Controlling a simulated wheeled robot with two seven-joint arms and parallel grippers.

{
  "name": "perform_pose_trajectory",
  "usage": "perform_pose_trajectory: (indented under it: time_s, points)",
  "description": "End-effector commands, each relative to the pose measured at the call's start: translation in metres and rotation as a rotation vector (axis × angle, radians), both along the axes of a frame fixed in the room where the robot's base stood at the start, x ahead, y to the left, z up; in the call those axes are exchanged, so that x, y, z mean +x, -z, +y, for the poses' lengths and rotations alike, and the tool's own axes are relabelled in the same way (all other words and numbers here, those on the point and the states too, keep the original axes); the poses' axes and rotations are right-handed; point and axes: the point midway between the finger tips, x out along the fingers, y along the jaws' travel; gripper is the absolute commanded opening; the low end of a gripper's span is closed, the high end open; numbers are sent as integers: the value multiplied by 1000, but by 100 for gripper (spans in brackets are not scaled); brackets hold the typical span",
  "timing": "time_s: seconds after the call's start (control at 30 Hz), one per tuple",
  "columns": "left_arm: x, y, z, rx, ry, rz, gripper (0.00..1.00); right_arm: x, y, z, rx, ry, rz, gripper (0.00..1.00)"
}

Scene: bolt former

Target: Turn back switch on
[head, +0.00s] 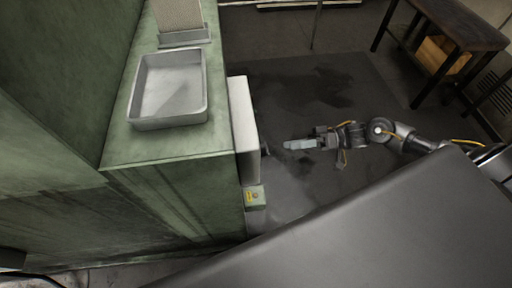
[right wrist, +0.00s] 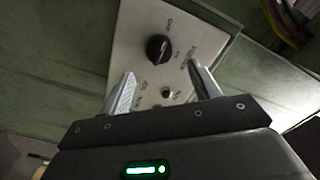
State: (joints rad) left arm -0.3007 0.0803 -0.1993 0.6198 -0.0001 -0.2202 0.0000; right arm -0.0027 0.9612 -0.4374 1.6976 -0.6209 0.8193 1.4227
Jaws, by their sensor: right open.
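My right gripper (head: 285,145) points left at the panel, a short way from the knob. Its two fingers (right wrist: 160,82) are open and empty, with the knob beyond the gap between them. The panel lettering is too blurred to read surely. My left gripper is not seen.
A grey metal tray (head: 208,100) sits on the green machine (head: 170,155). A small box with a yellow label (head: 254,197) is fixed below the panel. A dark table (head: 455,30) stands at the back right. The floor (head: 330,90) behind my right arm is clear.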

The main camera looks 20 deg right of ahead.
Motion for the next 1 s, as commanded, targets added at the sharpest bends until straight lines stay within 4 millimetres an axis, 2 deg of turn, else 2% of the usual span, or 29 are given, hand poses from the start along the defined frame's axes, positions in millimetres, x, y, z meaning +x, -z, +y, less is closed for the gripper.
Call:
perform_pose_trajectory:
  time_s: [0.17,0.43,0.47,0.5,0.7,0.8,1.0]
  points:
    - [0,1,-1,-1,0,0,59,6,0,21,3,-1,-5,62]
    - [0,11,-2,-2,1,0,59,22,2,85,3,0,-12,62]
    - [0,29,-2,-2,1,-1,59,21,12,81,-18,2,-66,62]
    - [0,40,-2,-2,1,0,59,21,13,80,-34,1,-128,62]
    - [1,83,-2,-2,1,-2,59,21,13,80,-102,1,-393,62]
    - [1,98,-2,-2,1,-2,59,21,9,79,-132,2,-513,62]
    - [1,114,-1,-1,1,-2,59,21,5,80,-204,2,-796,62]
